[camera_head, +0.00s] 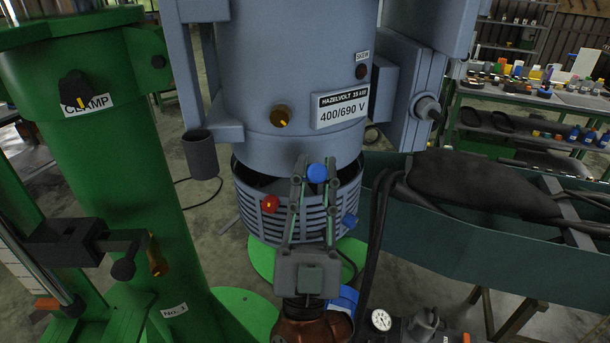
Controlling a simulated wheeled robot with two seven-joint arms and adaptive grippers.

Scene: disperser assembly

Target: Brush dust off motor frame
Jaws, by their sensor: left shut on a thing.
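The motor frame (250,80) is a large blue-grey upright cylinder with a plate reading "HAZELVOLT" and "400/690 V". Its slatted lower part (262,228) has a red knob (270,204) on the left and a blue knob (350,221) on the right. My left gripper (316,170) is in front of the slats, fingers pointing up, shut on a small round blue thing (317,173). I cannot tell whether this is part of a brush; no bristles show. Whether it touches the frame is unclear. No dust can be made out. My right gripper is not in view.
A green clamp column (115,150) stands close on the left. A dark green trough (480,235) with black cables lies on the right. A gauge (381,320) is at the bottom. Shelves with small items (540,90) stand at the back right.

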